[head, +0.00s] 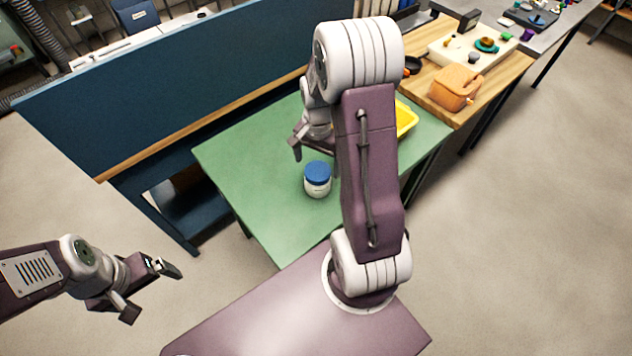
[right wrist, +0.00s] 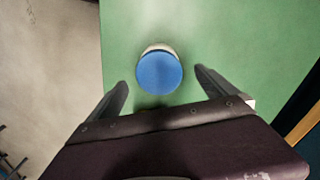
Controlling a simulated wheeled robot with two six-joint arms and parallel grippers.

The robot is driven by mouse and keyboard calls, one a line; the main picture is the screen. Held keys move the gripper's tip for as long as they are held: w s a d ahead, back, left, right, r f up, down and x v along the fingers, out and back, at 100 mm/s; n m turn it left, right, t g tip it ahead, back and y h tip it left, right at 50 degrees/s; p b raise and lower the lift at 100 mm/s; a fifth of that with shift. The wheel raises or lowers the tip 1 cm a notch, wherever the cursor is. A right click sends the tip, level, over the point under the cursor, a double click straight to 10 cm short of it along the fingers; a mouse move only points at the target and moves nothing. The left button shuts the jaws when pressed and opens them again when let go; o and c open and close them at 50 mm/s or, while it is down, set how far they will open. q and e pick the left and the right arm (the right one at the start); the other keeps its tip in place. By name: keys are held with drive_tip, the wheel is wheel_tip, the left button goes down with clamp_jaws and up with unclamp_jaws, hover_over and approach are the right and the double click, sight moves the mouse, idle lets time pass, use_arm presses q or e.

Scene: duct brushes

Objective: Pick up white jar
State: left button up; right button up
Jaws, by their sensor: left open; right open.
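The white jar (head: 317,186) with a blue lid stands upright on the green table in the head view. In the right wrist view its blue lid (right wrist: 159,72) shows from above, with a thin white rim behind it. My right gripper (head: 316,152) is open and empty, close to the jar on its far side in the head view. In the right wrist view its fingers (right wrist: 162,88) are spread, with the lid between and just beyond the tips. My left gripper (head: 152,290) is open and empty, away from the table over the floor at the lower left.
The green table (head: 240,165) is clear around the jar. A yellow bin (head: 405,119) sits behind my right arm, partly hidden. A dark blue panel (head: 160,95) stands along the table's far left. A wooden table with an orange bag (head: 455,88) is at the upper right.

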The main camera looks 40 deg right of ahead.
sight(318, 170)
wheel_tip(318, 170, down, 2)
drive_tip(key=shift+w+f, duration=0.15)
drive_tip(key=shift+f, duration=0.5)
wheel_tip(318, 170, down, 5)
drive_tip(key=shift+r, duration=0.2)
drive_tip(key=shift+s+r, duration=0.1)
drive_tip(key=shift+s, duration=0.1)
drive_tip(key=c, duration=1.7)
drive_tip(key=shift+r, duration=2)
drive_tip(key=shift+c, duration=0.2)
drive_tip(key=s+d+r, duration=0.7)
drive_tip(key=s, duration=0.2)
drive_tip(key=shift+d, duration=0.15)
